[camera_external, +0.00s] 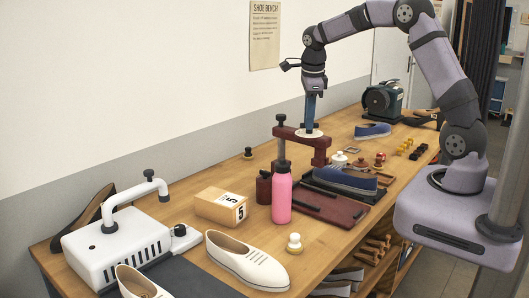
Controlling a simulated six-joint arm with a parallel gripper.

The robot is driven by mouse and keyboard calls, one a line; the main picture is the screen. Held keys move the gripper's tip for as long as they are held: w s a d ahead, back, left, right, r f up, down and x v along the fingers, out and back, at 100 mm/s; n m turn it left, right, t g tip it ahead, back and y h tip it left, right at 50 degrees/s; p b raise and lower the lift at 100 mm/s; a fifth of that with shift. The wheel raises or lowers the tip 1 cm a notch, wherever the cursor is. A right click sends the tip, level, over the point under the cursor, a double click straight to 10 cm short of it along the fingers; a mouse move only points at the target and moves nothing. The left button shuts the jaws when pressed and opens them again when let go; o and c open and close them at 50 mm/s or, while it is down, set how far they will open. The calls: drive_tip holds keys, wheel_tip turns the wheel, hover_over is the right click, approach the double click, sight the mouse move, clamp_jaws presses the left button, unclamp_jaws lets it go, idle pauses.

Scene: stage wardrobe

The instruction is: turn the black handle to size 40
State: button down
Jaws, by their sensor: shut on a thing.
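My gripper (310,122) points straight down over a round white dial (299,135) on top of a dark red shoe-stretching frame (321,150). Its blue fingers are closed at the middle of the dial, shut on the black handle there. The handle is hidden by the fingers, and the size marks on the dial are too small to read, so its setting cannot be told. A blue shoe (345,180) lies low in the same device, on its dark red base (333,209).
A numbered wooden box (221,206), cream shoe (247,262) and white machine (117,244) are nearer. Small pots (339,160) sit right of the frame.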

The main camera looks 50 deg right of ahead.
drive_tip(key=m, duration=0.4)
drive_tip(key=shift+w+f+m+g+b, duration=0.1)
drive_tip(key=shift+w+m+g+b, duration=0.05)
drive_tip(key=shift+m+g+b, duration=0.2)
drive_tip(key=shift+m+g+h+b, duration=0.3)
drive_tip(key=shift+m+b, duration=0.55)
drive_tip(key=shift+m, duration=0.6)
drive_tip(key=c, duration=1.7)
unclamp_jaws()
drive_tip(key=shift+c, duration=0.2)
drive_tip(key=shift+w+r, duration=0.1)
drive_tip(key=shift+r, duration=0.15)
wheel_tip(320, 180, up, 7)
drive_tip(key=a+b, duration=0.1)
drive_tip(key=shift+a, duration=0.2)
